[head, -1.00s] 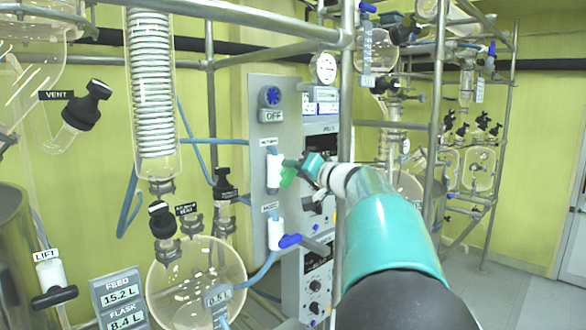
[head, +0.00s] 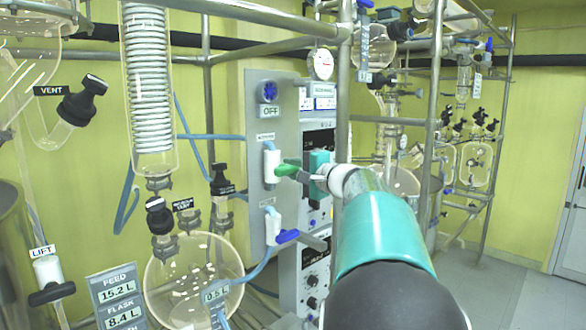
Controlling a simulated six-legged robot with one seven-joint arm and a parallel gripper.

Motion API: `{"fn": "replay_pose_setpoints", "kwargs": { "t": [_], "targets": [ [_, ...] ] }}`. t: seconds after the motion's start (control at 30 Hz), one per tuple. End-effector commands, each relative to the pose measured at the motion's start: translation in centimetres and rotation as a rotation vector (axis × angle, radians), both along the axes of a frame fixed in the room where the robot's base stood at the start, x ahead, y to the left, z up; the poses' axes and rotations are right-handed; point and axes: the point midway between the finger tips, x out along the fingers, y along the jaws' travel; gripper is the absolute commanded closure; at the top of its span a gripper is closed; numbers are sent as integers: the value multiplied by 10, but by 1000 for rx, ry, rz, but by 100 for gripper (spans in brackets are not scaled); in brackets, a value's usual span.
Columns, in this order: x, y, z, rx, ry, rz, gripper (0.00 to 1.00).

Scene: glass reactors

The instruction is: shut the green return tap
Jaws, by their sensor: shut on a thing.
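The green return tap has a white body (head: 271,165) on the grey panel, with a blue hose from its top. Its green handle (head: 287,170) points right from the body, roughly level and across the body. My gripper (head: 297,173) reaches in from the right and is shut on the outer end of the green handle. The fingers are small here and partly hidden behind the handle.
A blue-handled tap (head: 287,236) sits just below on the same panel (head: 258,110). A steel post (head: 343,100) stands close to my wrist. A round glass flask (head: 194,275) hangs at lower left. Floor is open at right.

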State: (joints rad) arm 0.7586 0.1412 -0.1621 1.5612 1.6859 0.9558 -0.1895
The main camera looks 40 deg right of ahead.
Motion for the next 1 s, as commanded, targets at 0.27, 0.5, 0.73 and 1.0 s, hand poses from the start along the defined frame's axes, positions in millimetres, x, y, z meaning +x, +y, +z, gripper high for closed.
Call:
{"fn": "replay_pose_setpoints", "kwargs": {
  "t": [0.27,0.5,0.73,1.0],
  "targets": [
    [1,2,-1,46,0,3,100],
    [2,2,-1,48,0,4,100],
    [1,2,-1,47,0,3,58],
    [0,1,-1,46,1,1,58]
  ]
}}
